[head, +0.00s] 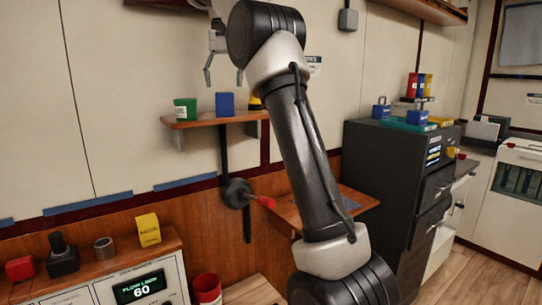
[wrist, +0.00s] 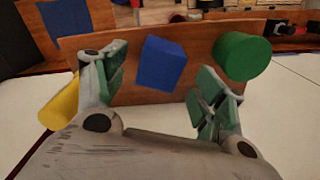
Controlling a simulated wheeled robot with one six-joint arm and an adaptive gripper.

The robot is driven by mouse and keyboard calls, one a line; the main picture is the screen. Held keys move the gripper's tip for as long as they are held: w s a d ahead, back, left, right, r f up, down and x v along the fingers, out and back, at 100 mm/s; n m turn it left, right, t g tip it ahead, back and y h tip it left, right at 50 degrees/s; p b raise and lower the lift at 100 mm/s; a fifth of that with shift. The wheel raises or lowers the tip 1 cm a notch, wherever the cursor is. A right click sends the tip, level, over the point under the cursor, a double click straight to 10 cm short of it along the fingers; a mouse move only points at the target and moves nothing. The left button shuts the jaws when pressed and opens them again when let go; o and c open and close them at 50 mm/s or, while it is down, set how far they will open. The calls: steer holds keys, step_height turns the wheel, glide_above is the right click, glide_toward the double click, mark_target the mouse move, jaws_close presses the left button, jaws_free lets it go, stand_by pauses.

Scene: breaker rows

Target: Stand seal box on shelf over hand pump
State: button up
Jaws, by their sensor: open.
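The wooden shelf (head: 190,124) is on the wall above the hand pump (head: 236,193), which has a red handle. A blue box (head: 225,104) stands upright on the shelf, between a green container (head: 185,109) and a yellow item (head: 255,103) partly hidden by my arm. No label is readable, so I cannot tell for sure which thing is the seal box. My gripper (head: 223,77) is open above the shelf, over the blue box. In the wrist view the blue box (wrist: 162,63) shows between and beyond my spread fingers, with a visible gap on both sides.
A yellow box (head: 148,230) stands on the console at the lower left, near a metal ring (head: 104,249) and a red block (head: 20,268). A lower wooden shelf (head: 350,201) lies behind my arm. A dark cabinet (head: 390,160) at right carries several coloured items.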

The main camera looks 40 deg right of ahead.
steer(key=s+n+t, duration=0.1)
steer(key=s, duration=0.9)
steer(key=s+a+f+n+t, duration=0.1)
steer(key=s+f+n+t, duration=0.2)
steer(key=s+f, duration=2)
steer(key=shift+s+a, duration=0.25)
steer(key=shift+s, duration=0.7)
steer(key=shift+r, duration=0.1)
